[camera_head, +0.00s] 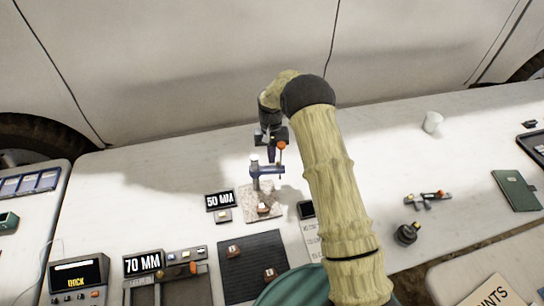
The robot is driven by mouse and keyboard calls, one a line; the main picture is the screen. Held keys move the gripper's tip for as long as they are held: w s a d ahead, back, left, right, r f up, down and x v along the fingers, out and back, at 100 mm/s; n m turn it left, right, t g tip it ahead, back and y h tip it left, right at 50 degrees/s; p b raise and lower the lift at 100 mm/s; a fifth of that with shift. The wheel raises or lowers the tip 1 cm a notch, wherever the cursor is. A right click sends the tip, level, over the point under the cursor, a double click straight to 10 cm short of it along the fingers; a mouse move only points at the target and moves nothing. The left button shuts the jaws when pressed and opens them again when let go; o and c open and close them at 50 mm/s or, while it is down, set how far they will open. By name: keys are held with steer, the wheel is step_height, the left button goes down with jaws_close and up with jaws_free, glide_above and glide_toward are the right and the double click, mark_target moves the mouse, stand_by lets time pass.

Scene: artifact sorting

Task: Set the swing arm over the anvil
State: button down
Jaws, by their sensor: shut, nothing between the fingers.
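A small blue-grey stand with a swing arm (267,172) is mounted on a pale speckled base (249,213) in the middle of the table. An upright rod with an orange ball knob (282,146) rises at the arm's right end. A small brown and white piece (263,208) lies on the base, in front of the arm. I cannot make out the anvil's surface clearly. My gripper (270,155) points down just behind and left of the knob, close to the swing arm. It is shut and holds nothing. I cannot tell whether it touches the arm.
A "50 MM" sign (220,200) stands left of the base. A dark mat (235,282) with brown pieces lies in front, near a "70 MM" display (143,264). My arm covers the table right of the stand. A white cup (432,122) stands at the right.

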mark_target(275, 166)
steer(key=shift+s, duration=0.55)
steer(key=shift+s+d+m, duration=0.25)
steer(key=shift+s+m, duration=0.15)
steer(key=shift+m, duration=0.4)
steer(key=s+m, duration=0.1)
steer(key=s+m+y, duration=0.1)
steer(key=m, duration=0.1)
steer(key=shift+d, duration=0.3)
steer(key=s+a+m+t+y+p, duration=0.1)
steer(key=s+a+m+t, duration=0.1)
steer(key=s+m, duration=0.4)
steer(key=shift+a+m+y+p, duration=0.3)
steer(key=shift+m+y+p, duration=0.1)
steer(key=shift+m, duration=2.5)
steer(key=shift+d, duration=0.1)
